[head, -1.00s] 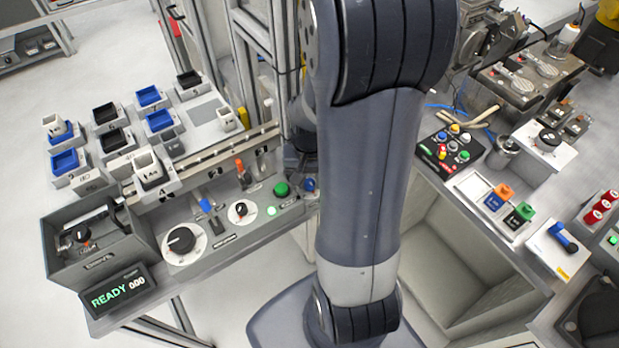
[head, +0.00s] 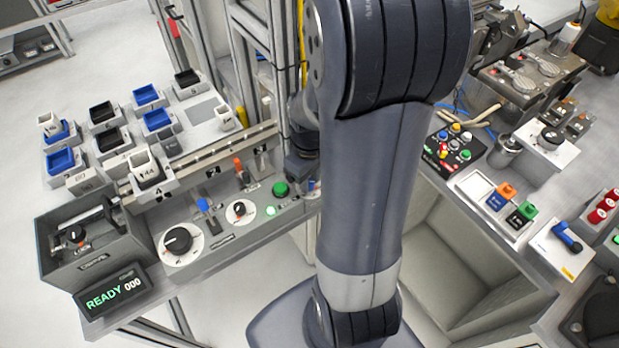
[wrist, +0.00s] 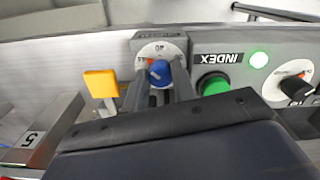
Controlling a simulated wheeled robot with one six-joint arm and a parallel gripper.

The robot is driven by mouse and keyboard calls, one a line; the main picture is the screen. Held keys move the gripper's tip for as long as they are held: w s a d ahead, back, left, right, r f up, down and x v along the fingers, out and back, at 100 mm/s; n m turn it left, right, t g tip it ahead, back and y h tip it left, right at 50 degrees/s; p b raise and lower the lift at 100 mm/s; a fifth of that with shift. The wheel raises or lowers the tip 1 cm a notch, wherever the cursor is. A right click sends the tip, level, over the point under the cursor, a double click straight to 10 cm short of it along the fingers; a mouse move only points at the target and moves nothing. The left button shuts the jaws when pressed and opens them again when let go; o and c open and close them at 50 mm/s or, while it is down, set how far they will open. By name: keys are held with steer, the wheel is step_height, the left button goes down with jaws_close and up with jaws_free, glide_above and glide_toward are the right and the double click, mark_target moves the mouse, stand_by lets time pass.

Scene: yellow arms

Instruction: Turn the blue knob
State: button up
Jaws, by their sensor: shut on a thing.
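The blue knob (wrist: 159,73) sits on a light round dial plate with markings, on the grey panel in the upper middle of the wrist view. My gripper (wrist: 161,82) is at the knob, with one dark finger on each side, shut on it. The knob's pointer mark faces toward the upper left. In the head view my own arm hides most of the gripper and the knob's surroundings.
A green button (wrist: 213,84) under an INDEX label stands right of the knob. A yellow paddle (wrist: 101,84) is close on the left. A black knob (wrist: 296,88) and a lit lamp (wrist: 259,60) are farther right. A READY display (head: 112,291) stands at the panel's near left.

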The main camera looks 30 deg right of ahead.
mark_target(310, 182)
steer(key=shift+n, duration=1.2)
steer(key=o, duration=0.7)
step_height(310, 182, up, 11)
steer(key=shift+f, duration=0.2)
